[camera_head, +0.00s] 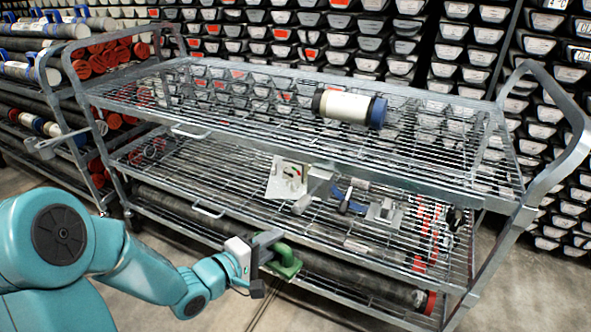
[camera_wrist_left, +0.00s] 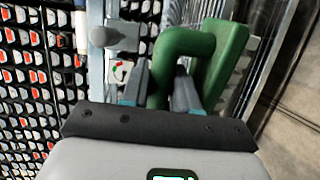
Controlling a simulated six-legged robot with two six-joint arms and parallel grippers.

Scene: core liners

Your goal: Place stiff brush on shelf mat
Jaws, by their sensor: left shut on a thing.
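My left gripper (camera_head: 262,252) is in front of the wire cart, at about the height of its lower shelves. It is shut on the green stiff brush (camera_head: 286,264), held by its looped handle. In the left wrist view the green handle (camera_wrist_left: 183,42) passes between the fingers (camera_wrist_left: 162,88), and the brush's flat green body (camera_wrist_left: 226,62) is on the right. Its bristles cannot be made out. A pale flat piece (camera_head: 285,182) with a small red and green mark lies on the middle shelf; I cannot tell whether it is the shelf mat. My right gripper is not in view.
The wire cart (camera_head: 250,155) has metal rails along its front edges. A white and dark cylinder (camera_head: 343,106) lies on the top shelf. A grey block-headed tool (camera_head: 319,182) and blue tool (camera_head: 345,203) lie on the middle shelf. A long dark tube (camera_head: 330,278) lies below.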

